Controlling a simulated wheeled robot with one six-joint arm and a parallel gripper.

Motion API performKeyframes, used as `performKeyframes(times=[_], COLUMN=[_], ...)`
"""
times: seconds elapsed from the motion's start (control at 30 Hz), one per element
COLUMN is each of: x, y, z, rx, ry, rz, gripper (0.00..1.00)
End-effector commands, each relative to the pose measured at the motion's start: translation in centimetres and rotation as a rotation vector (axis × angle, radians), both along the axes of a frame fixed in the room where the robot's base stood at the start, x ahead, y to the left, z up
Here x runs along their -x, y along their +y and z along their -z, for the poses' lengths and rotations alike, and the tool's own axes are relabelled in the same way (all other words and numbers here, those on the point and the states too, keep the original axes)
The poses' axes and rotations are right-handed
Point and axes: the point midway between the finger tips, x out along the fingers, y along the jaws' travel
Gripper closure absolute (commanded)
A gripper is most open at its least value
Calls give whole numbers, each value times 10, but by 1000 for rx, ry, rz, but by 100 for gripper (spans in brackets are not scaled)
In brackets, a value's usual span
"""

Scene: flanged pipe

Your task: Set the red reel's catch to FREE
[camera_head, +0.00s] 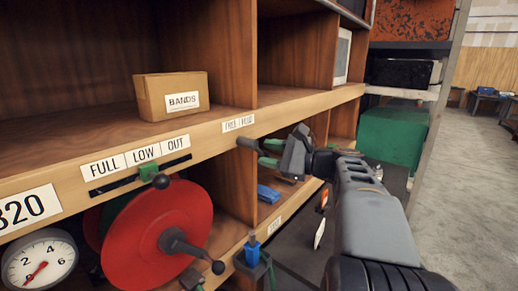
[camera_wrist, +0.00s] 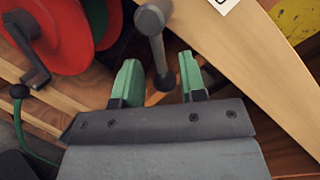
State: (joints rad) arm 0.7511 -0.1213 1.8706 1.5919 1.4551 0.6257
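The red reel (camera_head: 150,240) stands in the lower bay in the head view, with a dark crank on its face. It also shows at the top left of the wrist view (camera_wrist: 70,35). A grey lever (camera_head: 247,142), apparently the catch, sticks out from the shelf edge under a small two-word label (camera_head: 239,122), too small to read surely. In the wrist view the lever (camera_wrist: 153,25) ends in a dark knob. My gripper (camera_head: 268,152) is open. Its green fingers (camera_wrist: 160,76) stand either side of the knob, with gaps showing; contact is not visible.
A slider (camera_head: 148,172) sits under the FULL, LOW, OUT label. A BANDS box (camera_head: 165,95) is on the shelf above. A gauge (camera_head: 38,262) is at lower left. Blue items (camera_head: 268,194) lie in the bay below my gripper. Floor (camera_head: 470,180) at right is clear.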

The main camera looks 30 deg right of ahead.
Motion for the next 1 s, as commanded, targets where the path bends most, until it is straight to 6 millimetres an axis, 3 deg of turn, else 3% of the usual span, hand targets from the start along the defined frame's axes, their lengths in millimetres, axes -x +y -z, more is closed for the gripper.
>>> performKeyframes(times=[0.3, 0.67, 1.0], x=[-20, -22, -22], y=[17, 19, 18], z=[0, 1, 1], rx=[0, 0, 1], ry=[1, 1, 1], rz=[-1, 1, 1], gripper=[62, 63, 95])
